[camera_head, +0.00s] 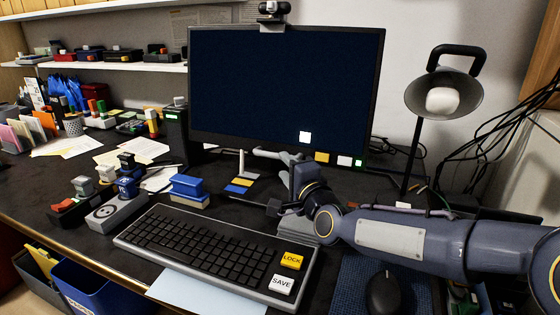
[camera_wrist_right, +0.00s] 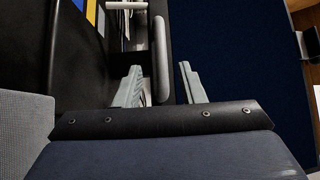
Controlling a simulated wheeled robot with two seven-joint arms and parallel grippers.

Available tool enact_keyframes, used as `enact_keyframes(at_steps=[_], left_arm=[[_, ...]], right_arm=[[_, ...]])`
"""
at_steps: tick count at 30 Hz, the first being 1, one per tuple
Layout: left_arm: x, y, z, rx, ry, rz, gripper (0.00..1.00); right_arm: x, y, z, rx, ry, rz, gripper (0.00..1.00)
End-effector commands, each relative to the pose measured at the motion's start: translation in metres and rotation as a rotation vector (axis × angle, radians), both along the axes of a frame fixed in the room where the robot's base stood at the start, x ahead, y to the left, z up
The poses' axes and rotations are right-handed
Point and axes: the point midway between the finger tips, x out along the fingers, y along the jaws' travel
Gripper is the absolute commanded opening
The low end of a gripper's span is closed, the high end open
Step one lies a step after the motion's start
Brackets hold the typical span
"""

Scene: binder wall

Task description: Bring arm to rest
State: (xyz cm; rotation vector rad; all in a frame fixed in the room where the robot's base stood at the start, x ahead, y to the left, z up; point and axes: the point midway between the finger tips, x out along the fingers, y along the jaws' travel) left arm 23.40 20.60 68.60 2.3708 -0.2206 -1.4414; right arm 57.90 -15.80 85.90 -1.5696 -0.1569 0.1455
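My right arm (camera_head: 415,240) comes in from the right over the desk and reaches toward the monitor's foot. Its gripper (camera_head: 279,166) is just below the monitor's lower edge, partly hidden by its own wrist. The monitor's dark screen (camera_head: 285,85) fills much of the right of that view (camera_wrist_right: 235,60), close to one finger. Whether they touch I cannot tell. My left gripper is not in view.
A keyboard (camera_head: 215,253) with LOCK and SAVE keys lies in front of the wrist. A desk lamp (camera_head: 441,100) stands behind my forearm, and a mouse (camera_head: 383,291) lies in front of it. Blue blocks (camera_head: 188,186) and stamps (camera_head: 127,184) sit to the left.

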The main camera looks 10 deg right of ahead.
Motion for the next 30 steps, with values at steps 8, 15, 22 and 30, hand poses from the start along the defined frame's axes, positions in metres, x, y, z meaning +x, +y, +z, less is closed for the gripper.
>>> enact_keyframes(at_steps=[8,15,22,30], left_arm=[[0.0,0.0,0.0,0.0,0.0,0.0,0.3],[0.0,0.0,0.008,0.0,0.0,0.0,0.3],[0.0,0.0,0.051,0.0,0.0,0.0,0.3],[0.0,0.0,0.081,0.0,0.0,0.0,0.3]], right_arm=[[-0.011,-0.002,0.0,0.0,-0.001,-0.001,0.36],[-0.01,-0.002,0.007,0.0,-0.001,-0.001,0.36],[-0.01,-0.002,0.051,0.0,-0.001,-0.001,0.36],[-0.01,-0.002,0.081,0.0,0.0,-0.001,0.36]])
